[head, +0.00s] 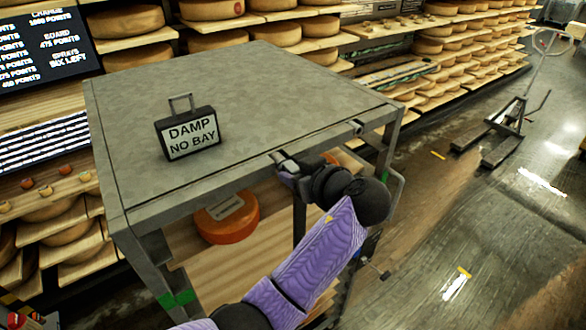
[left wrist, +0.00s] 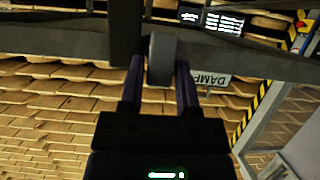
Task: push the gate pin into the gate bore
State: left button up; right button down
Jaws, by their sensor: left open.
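My left gripper (head: 287,168) is at the front edge of the grey cart top (head: 240,100). In the left wrist view its two dark fingers (left wrist: 159,66) are open, one on each side of a grey rounded upright piece (left wrist: 162,48) at the cart's edge bar. This piece may be the gate pin, but I cannot tell for sure. I cannot tell whether the fingers touch it. A small metal fitting (head: 357,127) sits further right along the same edge. I cannot make out the gate bore. My right gripper is not in view.
A "DAMP NO BAY" sign (head: 188,134) stands on the cart top. An orange cheese wheel (head: 228,217) lies on the shelf below. Racks of cheese wheels (head: 215,40) stand behind. A pallet jack (head: 505,125) is on the floor at right, with open floor before it.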

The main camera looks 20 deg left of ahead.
pick_arm(q)
grip_shut()
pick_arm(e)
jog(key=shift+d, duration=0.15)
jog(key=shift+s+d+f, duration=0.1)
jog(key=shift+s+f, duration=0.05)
pick_arm(q)
jog(key=shift+o, duration=0.2)
grip_release()
jog(key=o, duration=0.4)
jog(key=shift+s+a+r, duration=0.1)
jog(key=shift+a, duration=0.1)
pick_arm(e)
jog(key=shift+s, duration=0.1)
pick_arm(q)
jog(key=shift+r, duration=0.1)
